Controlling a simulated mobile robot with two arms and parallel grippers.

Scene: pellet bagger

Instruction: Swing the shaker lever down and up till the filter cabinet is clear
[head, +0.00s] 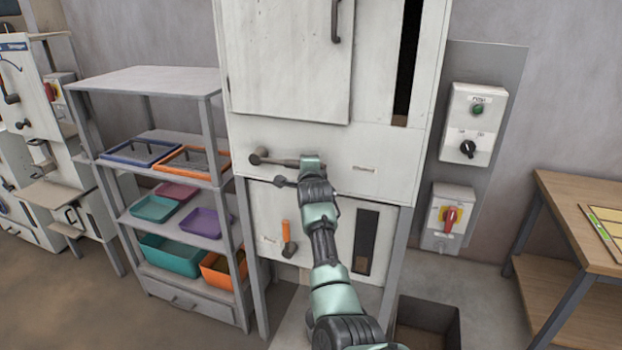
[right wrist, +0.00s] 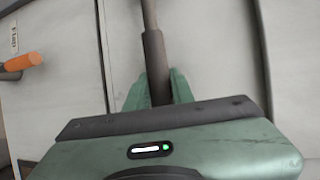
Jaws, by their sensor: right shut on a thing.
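The filter cabinet (head: 290,60) is a tall, pale, scuffed cabinet in the middle of the head view. The shaker lever (head: 283,161) is a grey bar on its front; it pivots at a round hub at the left and points right, nearly level. My right gripper (head: 311,163) is shut around the lever's outer end. In the right wrist view the lever's dark grip (right wrist: 155,60) runs between the green fingers of the right gripper (right wrist: 157,92). A dark upright slot (head: 408,55) in the cabinet shows a little brown at its bottom. My left gripper is out of view.
An orange-handled lever (head: 286,236) sits below, also in the right wrist view (right wrist: 20,62), beside a lower dark window (head: 366,238). A shelf of coloured trays (head: 153,208) stands left; switch boxes (head: 473,122) and a wooden table (head: 570,210) stand right. An open bin (head: 455,330) is on the floor.

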